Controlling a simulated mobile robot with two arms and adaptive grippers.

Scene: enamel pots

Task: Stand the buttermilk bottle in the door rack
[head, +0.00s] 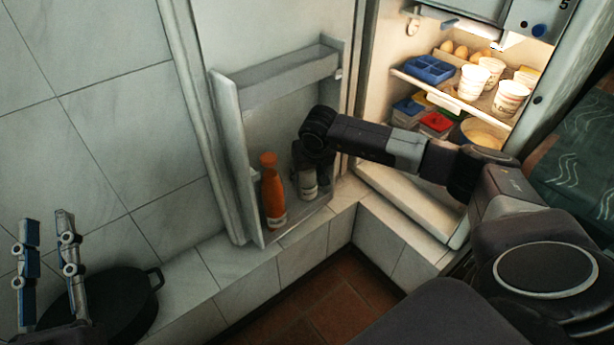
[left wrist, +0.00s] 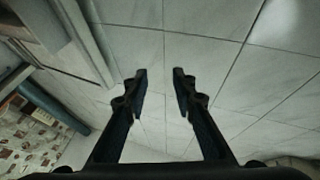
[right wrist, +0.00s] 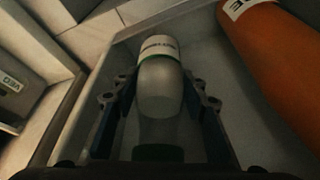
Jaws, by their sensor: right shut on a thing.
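The buttermilk bottle, a pale bottle (head: 308,183) with a green band, is in the lower door rack (head: 296,224) of the open fridge door. In the right wrist view the bottle (right wrist: 160,85) is between the fingers of my right gripper (right wrist: 160,100), which is shut on it. In the head view my right gripper (head: 312,160) hides the bottle's upper part. The bottle looks upright, but I cannot tell whether its base touches the rack floor. My left gripper (head: 48,240) is open and empty at the lower left; its fingers (left wrist: 158,75) show apart.
An orange bottle (head: 271,192) stands left of the pale bottle in the same rack. An empty upper door shelf (head: 285,80) is above. The fridge shelves hold cups (head: 474,82), eggs and boxes. A black pan (head: 110,300) is near my left gripper.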

